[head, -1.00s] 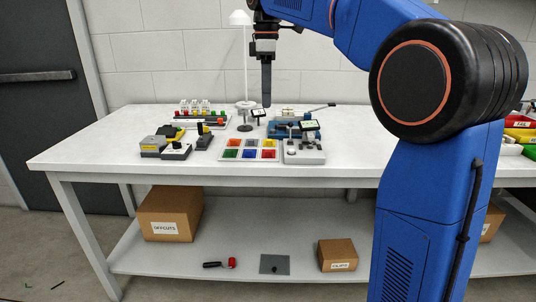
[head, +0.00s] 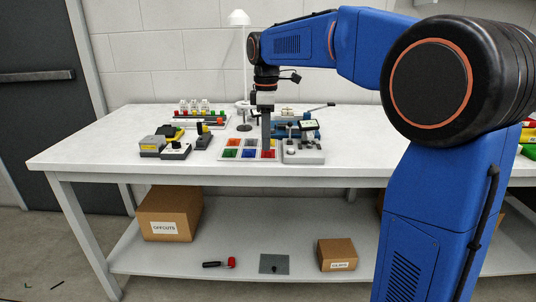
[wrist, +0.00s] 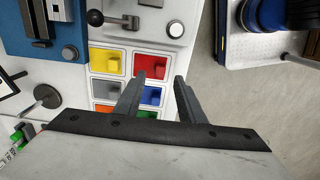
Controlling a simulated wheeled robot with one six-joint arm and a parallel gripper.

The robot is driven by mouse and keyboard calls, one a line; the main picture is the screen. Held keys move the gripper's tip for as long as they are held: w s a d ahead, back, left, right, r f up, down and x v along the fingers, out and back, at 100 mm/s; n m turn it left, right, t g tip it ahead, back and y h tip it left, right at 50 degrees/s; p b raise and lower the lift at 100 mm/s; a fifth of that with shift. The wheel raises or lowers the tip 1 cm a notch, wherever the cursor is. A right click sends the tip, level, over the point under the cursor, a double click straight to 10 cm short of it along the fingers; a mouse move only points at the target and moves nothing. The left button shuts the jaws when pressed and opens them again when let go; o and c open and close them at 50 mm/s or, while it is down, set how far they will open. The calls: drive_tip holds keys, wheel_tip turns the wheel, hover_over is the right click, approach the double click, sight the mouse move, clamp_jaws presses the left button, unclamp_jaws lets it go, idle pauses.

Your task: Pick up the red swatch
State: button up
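The red swatch (wrist: 152,62) lies in the corner compartment of a white swatch tray (wrist: 121,78), beside the yellow swatch (wrist: 104,61). In the head view the red swatch (head: 274,154) is at the tray's front right, partly hidden by a finger. My gripper (wrist: 160,75) is open and empty, pointing down over that corner. In the wrist view its left fingertip overlaps the red swatch's lower edge, and its right fingertip is past the tray's edge. In the head view the gripper (head: 266,151) stands over the tray. I cannot tell whether it touches anything.
Blue swatch (wrist: 151,95) and grey swatch (wrist: 104,92) lie close by. The table's front is clear.

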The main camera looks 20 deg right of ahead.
drive_tip(key=shift+f, duration=1.7)
clamp_jaws()
